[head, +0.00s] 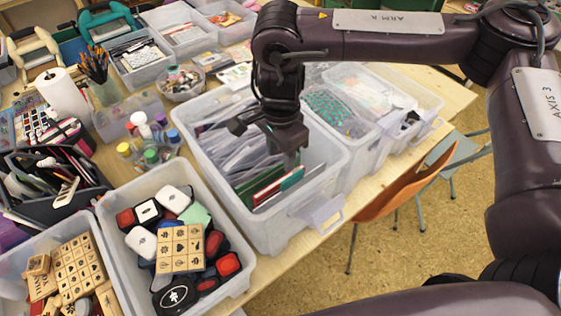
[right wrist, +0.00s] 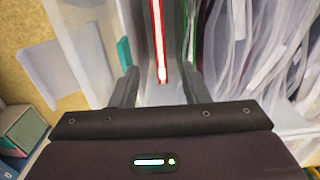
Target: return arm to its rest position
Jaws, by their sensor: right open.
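My right gripper (head: 286,158) points down into the large clear bin of plastic sleeves and folders (head: 196,168) in the head view. It is above a red folder (head: 271,187) and a teal-edged one near the bin's front end. In the right wrist view, my right gripper (right wrist: 160,84) is open. Its two fingers stand apart, with a red-edged folder (right wrist: 158,45) showing between and beyond them. I cannot tell whether either finger touches the folders. My right arm reaches in from the right over the table. My left gripper is not in view.
A bin of stamps and inkpads (head: 243,274) stands at the near left of the folder bin. Another clear bin (head: 378,150) stands directly to its right. An orange chair (head: 400,190) stands by the table's right edge, over open floor (head: 320,262).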

